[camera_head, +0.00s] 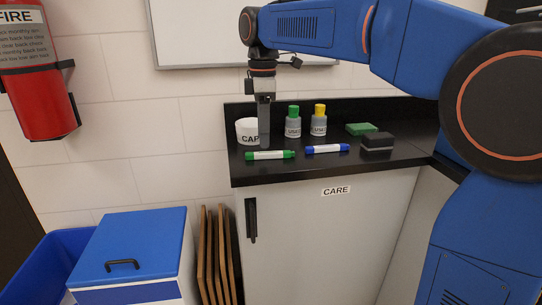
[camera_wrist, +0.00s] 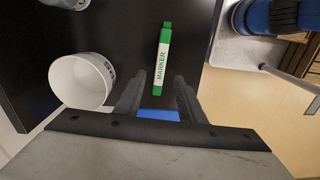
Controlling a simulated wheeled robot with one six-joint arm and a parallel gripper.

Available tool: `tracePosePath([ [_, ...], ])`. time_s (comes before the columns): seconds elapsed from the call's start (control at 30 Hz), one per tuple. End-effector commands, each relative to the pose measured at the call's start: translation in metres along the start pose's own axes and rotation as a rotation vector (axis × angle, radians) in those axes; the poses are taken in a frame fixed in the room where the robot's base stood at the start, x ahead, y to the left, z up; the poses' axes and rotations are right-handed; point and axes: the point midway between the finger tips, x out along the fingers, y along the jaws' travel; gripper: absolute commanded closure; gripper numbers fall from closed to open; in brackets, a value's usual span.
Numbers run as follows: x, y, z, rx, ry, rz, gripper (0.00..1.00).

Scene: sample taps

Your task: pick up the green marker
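The green marker (camera_head: 270,155) lies flat near the front edge of the black counter (camera_head: 238,174), with a white label on its barrel. The marker also shows in the wrist view (camera_wrist: 162,58), label facing up, ahead of the fingertips. My gripper (camera_head: 264,140) points down above the counter, a little behind and beside the marker as seen from the head. In the wrist view the two dark fingers of my gripper (camera_wrist: 156,92) stand apart with nothing between them. The marker is apart from the fingers.
A white cup (camera_head: 244,131) stands just left of my gripper. Green-capped (camera_head: 293,122) and yellow-capped (camera_head: 319,121) bottles stand behind. A blue marker (camera_head: 327,148) lies right of the green one. A green sponge (camera_head: 361,128) and black eraser (camera_head: 377,142) lie farther right. A cabinet (camera_head: 320,240) is below.

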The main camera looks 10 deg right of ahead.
Motion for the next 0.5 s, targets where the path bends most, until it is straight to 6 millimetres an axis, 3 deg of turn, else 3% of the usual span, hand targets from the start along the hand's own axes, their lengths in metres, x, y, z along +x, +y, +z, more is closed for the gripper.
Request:
tracePosePath([
  [0.23, 0.034, 0.0, 0.002, 0.0, -0.001, -0.002, 0.64],
  [0.5, 0.043, 0.0, 0.001, 0.0, 0.0, -0.001, 0.64],
])
